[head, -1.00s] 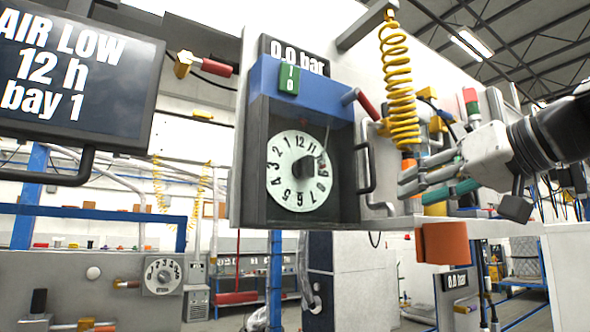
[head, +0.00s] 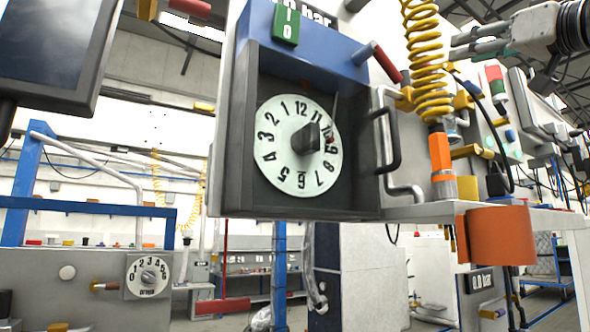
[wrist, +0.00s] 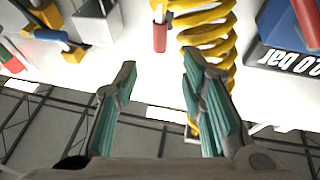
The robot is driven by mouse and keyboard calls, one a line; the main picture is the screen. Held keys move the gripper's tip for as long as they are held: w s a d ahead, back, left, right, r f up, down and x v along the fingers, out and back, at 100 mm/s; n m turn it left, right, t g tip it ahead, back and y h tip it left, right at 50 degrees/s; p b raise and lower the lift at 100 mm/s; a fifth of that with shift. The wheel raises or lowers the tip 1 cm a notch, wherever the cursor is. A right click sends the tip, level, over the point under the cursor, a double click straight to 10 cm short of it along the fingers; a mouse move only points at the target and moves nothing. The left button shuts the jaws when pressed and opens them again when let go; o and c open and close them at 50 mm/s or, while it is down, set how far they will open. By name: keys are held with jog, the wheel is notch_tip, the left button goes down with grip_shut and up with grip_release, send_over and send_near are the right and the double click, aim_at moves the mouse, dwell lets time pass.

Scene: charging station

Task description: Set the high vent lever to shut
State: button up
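No label naming the high vent lever is legible, so I cannot tell for sure which handle it is. A red-handled lever (head: 385,62) sticks out from the right side of the blue-topped dial box. Another red handle (head: 190,7) on a brass-coloured fitting is at the upper left, cut by the top edge. My gripper (head: 455,44) is raised at the upper right, beyond the yellow coiled hose and apart from both handles. In the wrist view its teal-padded fingers (wrist: 163,100) are spread and empty. A red handle (wrist: 160,34) shows ahead of them.
The yellow coiled hose (head: 424,65) hangs between the dial box and my gripper; it also crosses the wrist view (wrist: 208,35). A dial (head: 299,144) sits in the box, with a dark bar handle (head: 391,140) beside it. An orange holder (head: 502,236) juts from the shelf.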

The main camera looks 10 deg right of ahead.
aim_at(425, 64)
jog(key=shift+p+x, duration=2.3)
jog(key=shift+x, duration=3.65)
jog(key=shift+f, duration=0.1)
grip_shut()
